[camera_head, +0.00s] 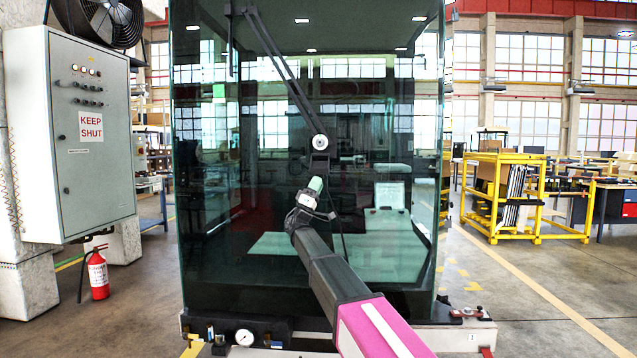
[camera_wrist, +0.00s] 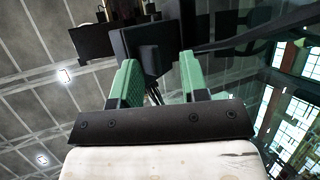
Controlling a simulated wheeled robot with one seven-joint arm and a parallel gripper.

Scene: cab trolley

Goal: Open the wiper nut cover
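The wiper's pivot, with a round grey nut or cap (camera_head: 320,142), is on the front glass of the cab in the head view. A dark block (camera_head: 319,165), perhaps the cover, hangs just below it. My gripper (camera_head: 315,183) is just below this block, fingers pointing up. In the wrist view my gripper (camera_wrist: 158,62) has two green fingers standing apart, with an open gap between them. A dark squarish block (camera_wrist: 146,42) shows just beyond the fingertips; whether they touch it I cannot tell. The nut is not clearly seen in the wrist view.
The wiper arm (camera_head: 282,75) runs up and left from the pivot. The cab glass (camera_head: 400,130) stands close behind my gripper. A grey control cabinet (camera_head: 95,140) and a fire extinguisher (camera_head: 98,275) are at left, a yellow rack (camera_head: 505,195) at right.

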